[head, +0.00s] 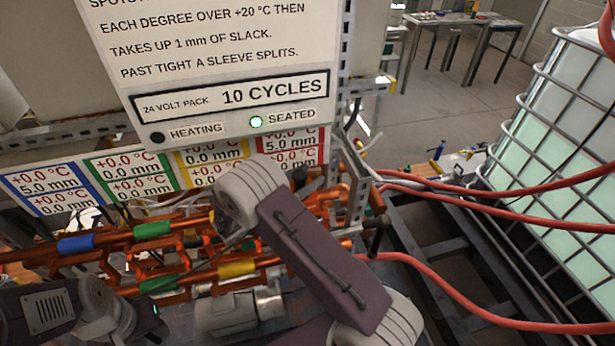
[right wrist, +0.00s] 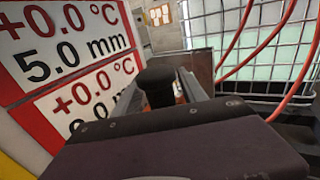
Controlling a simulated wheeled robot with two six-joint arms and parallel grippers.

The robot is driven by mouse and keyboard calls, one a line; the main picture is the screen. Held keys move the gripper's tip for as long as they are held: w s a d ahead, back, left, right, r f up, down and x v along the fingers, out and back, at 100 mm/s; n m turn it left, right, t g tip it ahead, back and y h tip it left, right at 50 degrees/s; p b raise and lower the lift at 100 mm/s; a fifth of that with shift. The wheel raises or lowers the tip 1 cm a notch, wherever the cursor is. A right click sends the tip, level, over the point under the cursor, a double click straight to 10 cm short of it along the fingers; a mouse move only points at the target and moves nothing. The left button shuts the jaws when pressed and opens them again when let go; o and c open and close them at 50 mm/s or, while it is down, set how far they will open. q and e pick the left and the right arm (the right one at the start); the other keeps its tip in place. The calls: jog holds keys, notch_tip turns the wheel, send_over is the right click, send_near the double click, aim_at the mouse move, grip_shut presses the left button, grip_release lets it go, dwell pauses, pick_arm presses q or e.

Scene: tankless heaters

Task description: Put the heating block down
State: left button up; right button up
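I cannot clearly make out the heating block. A black round-topped knob (right wrist: 157,85) stands between pale metal bars just beyond my purple right wrist in the right wrist view; I cannot tell whether it belongs to the block. My right arm crosses the middle of the head view, and its fingertips are hidden there. My left arm is at the lower left; its fingertips do not show. The orange copper pipes (head: 190,240) carry blue, green and yellow sleeves. On the sign (head: 215,65), the SEATED lamp (head: 256,121) is green and the HEATING lamp (head: 157,138) is dark.
Coloured readout cards (head: 130,175) hang below the sign, all showing +0.0 °C. Red hoses (head: 450,290) run across the right side. A caged white tank (head: 570,140) stands at the right. A metal table (head: 460,20) is far back, with open floor before it.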

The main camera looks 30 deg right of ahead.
jog(key=shift+r, duration=0.25)
jog(key=b+v, duration=0.2)
jog(key=v, duration=1)
jog(key=shift+b, duration=0.35)
